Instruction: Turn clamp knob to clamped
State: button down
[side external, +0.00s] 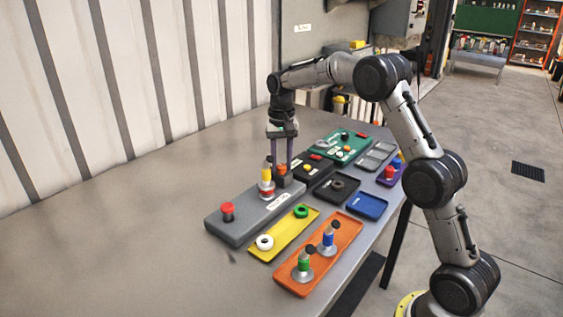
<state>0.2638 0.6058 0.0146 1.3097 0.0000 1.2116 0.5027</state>
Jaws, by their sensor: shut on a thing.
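A long grey fixture (244,214) lies on the table and bears a white label. At its far end stands a small orange-brown knob (282,169), which I take to be the clamp knob. My gripper (284,164) points straight down, with its two fingers on either side of this knob, shut on it. A yellow and red cylinder with a dark top (266,178) stands upright in the middle of the fixture, close beside the fingers. A red knob (227,209) sits at the near end. The knob's pointer and any setting marks are too small to read.
A yellow tray (283,234) with a white and a green ring and an orange tray (295,277) with two capped cylinders lie in front. Black, green, blue and grey trays crowd the right side. The table's left (120,240) is clear.

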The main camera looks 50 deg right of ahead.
jog(key=n, duration=0.4)
jog(key=shift+n, duration=0.4)
jog(key=n, duration=0.4)
jog(key=shift+n, duration=0.3)
jog(key=n, duration=0.4)
jog(key=shift+r, duration=0.1)
jog(key=shift+n, duration=2.1)
jog(key=c, duration=0.5)
grip_release()
jog(key=shift+c, duration=0.2)
